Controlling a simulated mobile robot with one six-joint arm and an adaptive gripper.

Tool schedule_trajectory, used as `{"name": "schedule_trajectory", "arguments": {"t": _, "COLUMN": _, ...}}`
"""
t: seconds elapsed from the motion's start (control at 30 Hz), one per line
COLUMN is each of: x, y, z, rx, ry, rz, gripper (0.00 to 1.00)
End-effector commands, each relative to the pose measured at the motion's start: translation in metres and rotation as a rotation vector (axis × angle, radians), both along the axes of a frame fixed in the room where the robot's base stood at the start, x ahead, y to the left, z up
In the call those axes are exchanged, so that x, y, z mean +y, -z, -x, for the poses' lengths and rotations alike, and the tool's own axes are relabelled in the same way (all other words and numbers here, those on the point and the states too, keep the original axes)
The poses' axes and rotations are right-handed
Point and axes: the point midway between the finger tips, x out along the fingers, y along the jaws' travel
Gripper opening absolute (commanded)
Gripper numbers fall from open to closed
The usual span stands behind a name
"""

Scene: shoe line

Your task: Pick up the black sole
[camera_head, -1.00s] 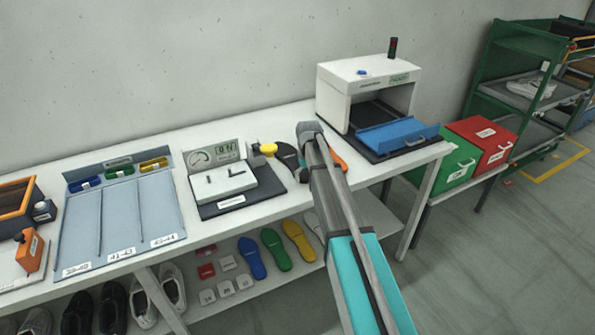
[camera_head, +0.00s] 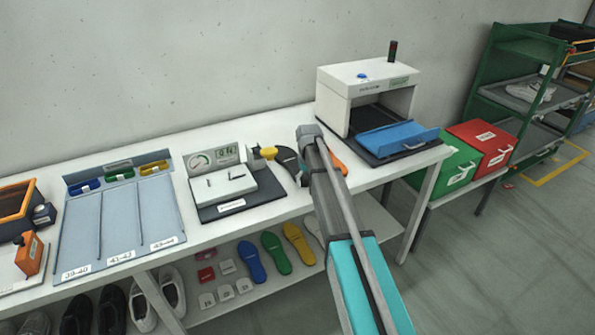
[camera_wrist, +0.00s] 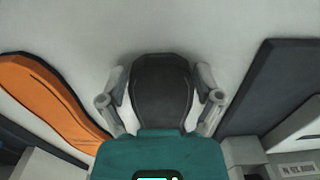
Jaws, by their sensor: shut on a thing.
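The black sole (camera_wrist: 161,92) lies between the two fingers of my gripper (camera_wrist: 161,100) in the wrist view, and the fingers are shut on its sides. In the head view the sole (camera_head: 289,160) shows as a dark shape at the left of my gripper (camera_head: 305,165), which is mostly hidden behind my arm. I cannot tell how far the sole is above the white table (camera_head: 275,217). An orange sole (camera_wrist: 45,95) lies to the left in the wrist view, apart from the gripper, and its edge shows right of my arm in the head view (camera_head: 337,160).
A gauge device (camera_head: 222,187) on a dark base stands left of my gripper. A white machine (camera_head: 345,84) with a blue tray (camera_head: 398,136) stands to the right. Green (camera_head: 452,172) and red (camera_head: 490,145) boxes are farther right. Several colored soles lie on the lower shelf.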

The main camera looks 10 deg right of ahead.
Motion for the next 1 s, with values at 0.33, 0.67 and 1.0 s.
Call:
{"name": "schedule_trajectory", "arguments": {"t": 0.33, "x": 0.000, "y": -0.001, "z": 0.000, "rx": 0.000, "ry": 0.001, "rz": 0.001, "gripper": 0.22}}
{"name": "schedule_trajectory", "arguments": {"t": 0.67, "x": 0.000, "y": -0.014, "z": 0.000, "rx": 0.000, "ry": 0.001, "rz": 0.001, "gripper": 0.22}}
{"name": "schedule_trajectory", "arguments": {"t": 1.0, "x": 0.000, "y": -0.046, "z": 0.000, "rx": 0.000, "ry": 0.001, "rz": 0.001, "gripper": 0.22}}
